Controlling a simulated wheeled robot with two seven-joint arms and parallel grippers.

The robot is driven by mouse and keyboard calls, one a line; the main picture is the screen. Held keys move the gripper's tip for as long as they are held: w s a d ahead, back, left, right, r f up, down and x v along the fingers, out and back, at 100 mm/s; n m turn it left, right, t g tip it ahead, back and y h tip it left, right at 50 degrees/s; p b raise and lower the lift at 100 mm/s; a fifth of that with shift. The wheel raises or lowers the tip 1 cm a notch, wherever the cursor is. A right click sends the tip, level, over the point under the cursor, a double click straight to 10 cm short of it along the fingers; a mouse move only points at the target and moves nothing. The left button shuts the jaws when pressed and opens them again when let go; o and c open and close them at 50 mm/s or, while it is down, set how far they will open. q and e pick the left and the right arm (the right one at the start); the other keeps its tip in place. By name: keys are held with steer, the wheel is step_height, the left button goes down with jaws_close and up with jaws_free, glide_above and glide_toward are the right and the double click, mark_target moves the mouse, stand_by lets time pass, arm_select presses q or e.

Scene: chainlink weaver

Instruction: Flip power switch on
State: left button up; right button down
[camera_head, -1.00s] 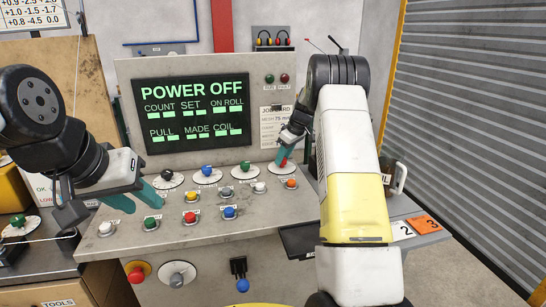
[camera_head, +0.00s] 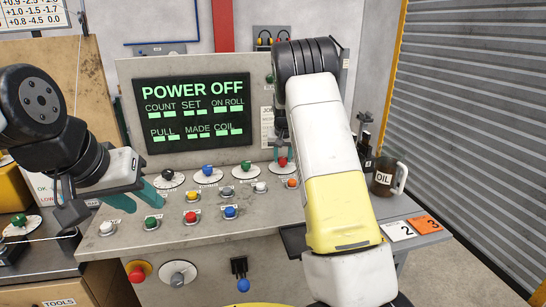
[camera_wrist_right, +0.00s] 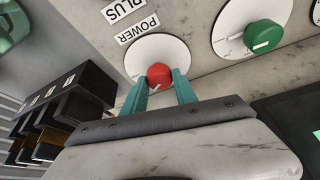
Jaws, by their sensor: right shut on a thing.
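The red knob (camera_head: 283,162) sits on a white round dial at the right end of the panel's upper row. In the right wrist view the red knob (camera_wrist_right: 159,76) has a POWER label (camera_wrist_right: 139,30) beside its dial. My right gripper (camera_wrist_right: 162,82) is shut on this knob, a green finger on each side. The display screen (camera_head: 194,113) reads POWER OFF. My left gripper (camera_head: 146,205) is open and empty above the left part of the panel, near the white and green buttons.
Other dials with black, blue and green knobs (camera_head: 246,166) share the row. Several coloured buttons (camera_head: 190,217) lie in front. A red knob (camera_head: 136,273), grey knob and blue-tipped lever (camera_head: 242,284) are on the front face. An oil mug (camera_head: 386,177) stands at the right.

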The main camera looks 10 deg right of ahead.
steer(key=m+h, duration=0.1)
steer(key=m, duration=0.2)
steer(key=m+g+h, duration=0.1)
steer(key=m, duration=0.2)
steer(key=shift+w+a, duration=0.1)
steer(key=shift+a, duration=0.1)
steer(key=shift+m, duration=0.3)
steer(key=c, duration=1)
jaws_free()
steer(key=shift+r, duration=0.15)
steer(key=v, duration=0.7)
steer(key=shift+a+r, duration=0.15)
steer(key=shift+r, duration=0.05)
